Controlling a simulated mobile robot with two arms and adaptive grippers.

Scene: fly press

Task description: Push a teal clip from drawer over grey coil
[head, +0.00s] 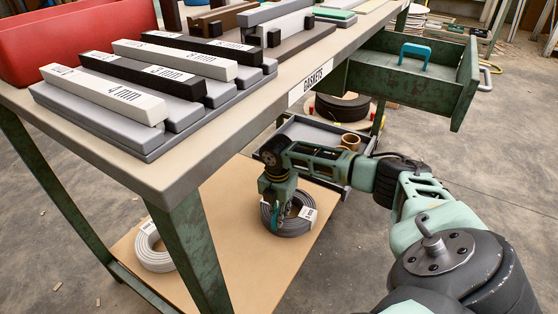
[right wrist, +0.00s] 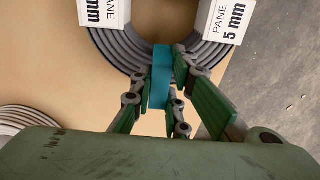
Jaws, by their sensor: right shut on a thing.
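The grey coil (head: 290,222) lies on the low board under the bench, with white labels on it. It also fills the top of the right wrist view (right wrist: 125,50). My right gripper (head: 275,215) points down at the coil's near left side. In the right wrist view its fingers are shut on a teal clip (right wrist: 160,75), whose far end overlaps the coil's near edge. I cannot tell how far the clip sits around the coil. Another teal clip (head: 415,53) stands in the open green drawer (head: 465,75). My left gripper is not in view.
A white coil (head: 154,248) lies on the board (head: 250,275) to the left. A bench leg (head: 200,250) stands between the coils. A grey tray (head: 300,130) with a brown ring is behind my right arm. Labelled bars lie on the bench top.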

